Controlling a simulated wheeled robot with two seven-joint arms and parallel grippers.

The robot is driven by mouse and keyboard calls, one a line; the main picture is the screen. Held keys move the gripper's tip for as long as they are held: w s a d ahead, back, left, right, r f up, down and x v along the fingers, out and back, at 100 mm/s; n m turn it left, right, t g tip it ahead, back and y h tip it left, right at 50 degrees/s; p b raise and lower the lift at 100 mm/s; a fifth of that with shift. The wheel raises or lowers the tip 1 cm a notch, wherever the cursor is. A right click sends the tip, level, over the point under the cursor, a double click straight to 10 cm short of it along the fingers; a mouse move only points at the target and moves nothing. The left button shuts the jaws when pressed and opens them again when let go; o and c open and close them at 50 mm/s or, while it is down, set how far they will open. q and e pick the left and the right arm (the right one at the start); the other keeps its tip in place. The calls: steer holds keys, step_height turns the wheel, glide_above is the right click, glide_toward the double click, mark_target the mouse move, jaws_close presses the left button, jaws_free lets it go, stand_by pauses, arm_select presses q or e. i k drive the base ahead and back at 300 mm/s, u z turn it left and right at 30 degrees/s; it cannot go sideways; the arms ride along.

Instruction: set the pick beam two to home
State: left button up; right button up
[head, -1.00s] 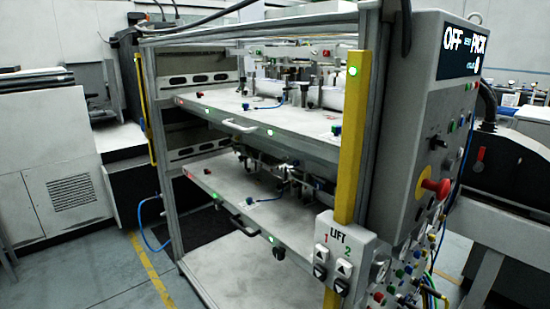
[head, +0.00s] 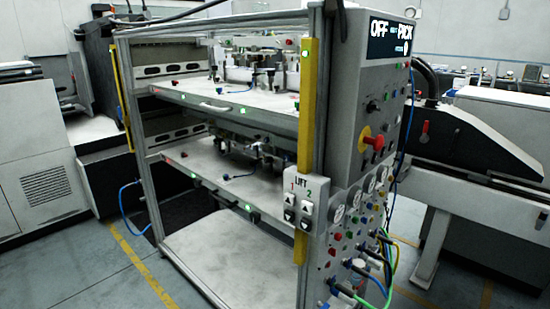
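The label magazine (head: 230,175) is a metal frame with two drawer-like shelves, seen from its front right corner. The upper shelf (head: 265,116) carries a mechanism with pale rollers or blocks; the lower shelf (head: 190,160) has a dark mechanism (head: 245,150) under the upper one. I cannot tell which part is pick beam two. A LIFT panel (head: 302,198) with columns 1 and 2 of arrow buttons hangs on the front right post. The grey control box (head: 375,105) has a display (head: 392,40) reading OFF and PICK, and a red knob on yellow (head: 374,142). Neither gripper is in view.
Coloured hoses and cables (head: 375,275) come out of the control box's lower side. A conveyor-like machine (head: 455,150) stands at the right. A grey cabinet (head: 40,150) stands at the left. The floor (head: 105,275) at the front left is open, with a yellow line.

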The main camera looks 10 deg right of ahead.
mark_target(288, 143)
steer(key=u, duration=0.6)
steer(key=i, duration=0.75)
steer(key=u, duration=0.15)
